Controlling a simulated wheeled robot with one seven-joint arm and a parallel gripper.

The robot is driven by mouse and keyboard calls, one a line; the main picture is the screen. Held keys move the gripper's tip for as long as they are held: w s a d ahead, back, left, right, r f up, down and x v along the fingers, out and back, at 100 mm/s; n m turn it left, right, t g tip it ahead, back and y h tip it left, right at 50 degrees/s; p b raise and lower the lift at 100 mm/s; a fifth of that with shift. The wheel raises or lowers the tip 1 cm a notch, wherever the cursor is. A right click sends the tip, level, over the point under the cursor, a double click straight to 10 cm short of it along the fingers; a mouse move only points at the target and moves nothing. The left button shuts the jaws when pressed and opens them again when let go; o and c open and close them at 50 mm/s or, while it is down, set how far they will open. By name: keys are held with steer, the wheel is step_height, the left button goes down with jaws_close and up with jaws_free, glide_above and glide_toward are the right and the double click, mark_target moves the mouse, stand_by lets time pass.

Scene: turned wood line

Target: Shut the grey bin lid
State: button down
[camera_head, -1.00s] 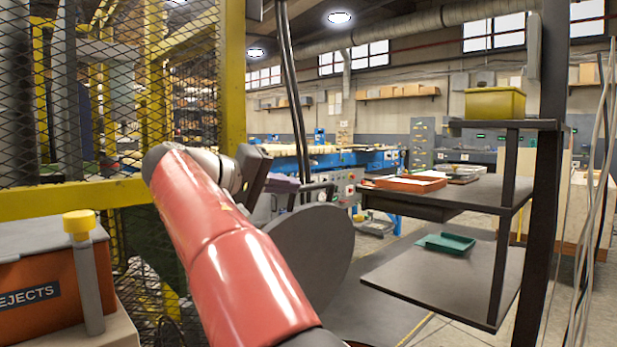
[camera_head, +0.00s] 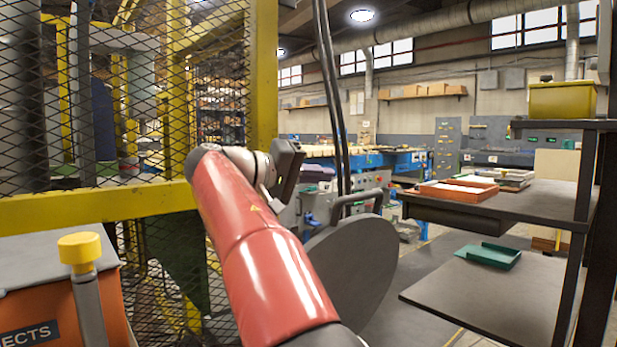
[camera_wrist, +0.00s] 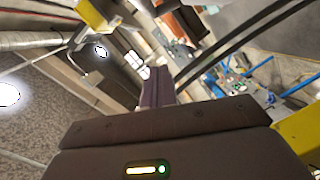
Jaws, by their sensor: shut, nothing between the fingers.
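A round dark grey lid (camera_head: 345,270) with a bar handle (camera_head: 357,201) at its top stands tilted up, right of my red arm in the head view. My arm covers its left part, and the bin under it is hidden. My gripper (camera_head: 287,165) is up and left of the lid's handle and looks apart from it. In the wrist view my gripper (camera_wrist: 156,86) has its fingers together with nothing between them. I cannot make out the lid for sure in the wrist view.
A yellow-framed mesh fence (camera_head: 140,205) stands close on the left. A rejects box (camera_head: 70,312) and a yellow-capped post (camera_head: 82,262) are at lower left. Dark shelves (camera_head: 480,290) with a green tray (camera_head: 488,255) stand at right. Two dark cables (camera_head: 335,100) hang behind my gripper.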

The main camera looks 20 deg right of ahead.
glide_above(355, 215)
steer(key=w, duration=0.3)
steer(key=shift+s+a+f+b, duration=0.2)
steer(key=shift+s+f+b, duration=0.35)
steer(key=shift+s+f, duration=0.4)
steer(key=shift+s+d+f, duration=0.2)
steer(key=shift+s+f, duration=0.05)
steer(key=shift+s, duration=0.3)
